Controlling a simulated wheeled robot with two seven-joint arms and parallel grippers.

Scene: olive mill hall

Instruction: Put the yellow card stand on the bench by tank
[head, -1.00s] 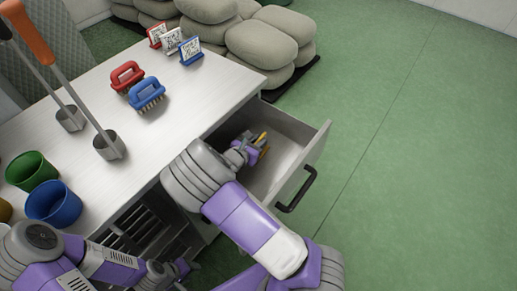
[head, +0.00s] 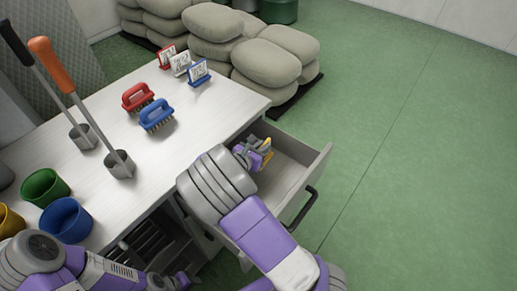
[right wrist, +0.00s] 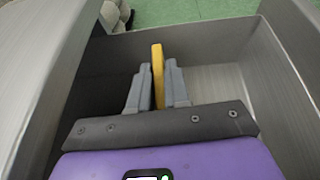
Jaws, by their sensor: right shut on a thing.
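The yellow card stand (head: 267,146) is between the fingers of my right gripper (head: 262,151), over the open drawer. In the right wrist view the card stand (right wrist: 157,75) shows as a thin upright yellow edge, with a grey finger on each side, and the drawer's walls around. My right gripper (right wrist: 157,85) is shut on it. The white bench (head: 205,108) holds a red, a white and a blue card stand (head: 199,72) at its far end. My left gripper (head: 178,281) is low at the bottom edge, partly seen; its jaws cannot be made out.
The drawer (head: 291,180) is pulled out. A red brush (head: 137,97) and a blue brush (head: 156,115) stand mid-bench. Sacks (head: 268,60) are piled beyond. Bench top near the drawer is clear.

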